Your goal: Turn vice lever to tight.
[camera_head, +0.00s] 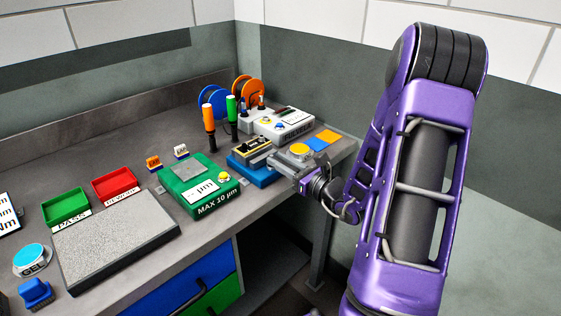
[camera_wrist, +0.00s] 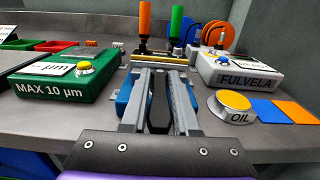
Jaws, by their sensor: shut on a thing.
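The vice (camera_head: 254,172) has a blue base and a black and brass-coloured top, and sits near the front edge of the bench. It also shows in the wrist view, where its blue base (camera_wrist: 124,98) appears behind my fingers. My gripper (camera_head: 278,163) reaches in from the right at the vice's front. In the wrist view my gripper (camera_wrist: 160,75) points straight at the vice, its fingers close together.
A green gauge box (camera_head: 198,187) stands left of the vice, a white FULVELA box (camera_head: 284,124) behind it. An OIL tin with a yellow lid (camera_wrist: 236,101) is close on the right. Orange and green handled tools (camera_head: 209,122) stand upright behind.

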